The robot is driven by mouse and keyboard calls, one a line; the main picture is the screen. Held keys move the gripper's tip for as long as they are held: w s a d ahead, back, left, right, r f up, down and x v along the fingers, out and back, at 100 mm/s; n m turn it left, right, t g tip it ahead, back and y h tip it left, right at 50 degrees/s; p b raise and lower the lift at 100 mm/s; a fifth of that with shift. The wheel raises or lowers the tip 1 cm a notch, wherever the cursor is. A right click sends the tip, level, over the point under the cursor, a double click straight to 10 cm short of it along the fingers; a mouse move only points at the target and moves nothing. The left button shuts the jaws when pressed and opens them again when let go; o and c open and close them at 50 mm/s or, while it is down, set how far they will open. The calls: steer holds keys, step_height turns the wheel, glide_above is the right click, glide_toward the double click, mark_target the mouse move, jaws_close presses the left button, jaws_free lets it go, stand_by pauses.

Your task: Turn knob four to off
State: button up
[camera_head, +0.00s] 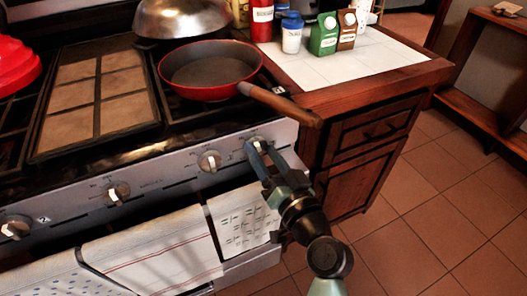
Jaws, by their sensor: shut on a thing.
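Several round metal knobs run along the light front panel of the stove (160,180). My gripper (262,152) reaches up from the lower right to the knob at the right end (256,142). Its fingers are closed on this knob and partly hide it, so its pointer angle is hard to tell. Other knobs are apart from the gripper: one just to the left (209,161), one further left (118,192) and one at the far left (15,228). The numbers by the knobs are too small to read surely.
A red pan (205,75) stands on the stove, its wooden handle (282,105) sticking out above my gripper. Towels (155,255) hang below the knobs. A tiled counter (385,60) with bottles and cartons is at right. The floor (430,225) at right is clear.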

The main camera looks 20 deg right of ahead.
steer(key=shift+m, duration=1.3)
steer(key=shift+f, duration=0.1)
steer(key=o, duration=1.4)
steer(key=shift+s, duration=0.1)
steer(key=s, duration=1.2)
steer(key=shift+s+d, duration=0.25)
steer(key=shift+s, duration=0.15)
steer(key=shift+w, duration=0.1)
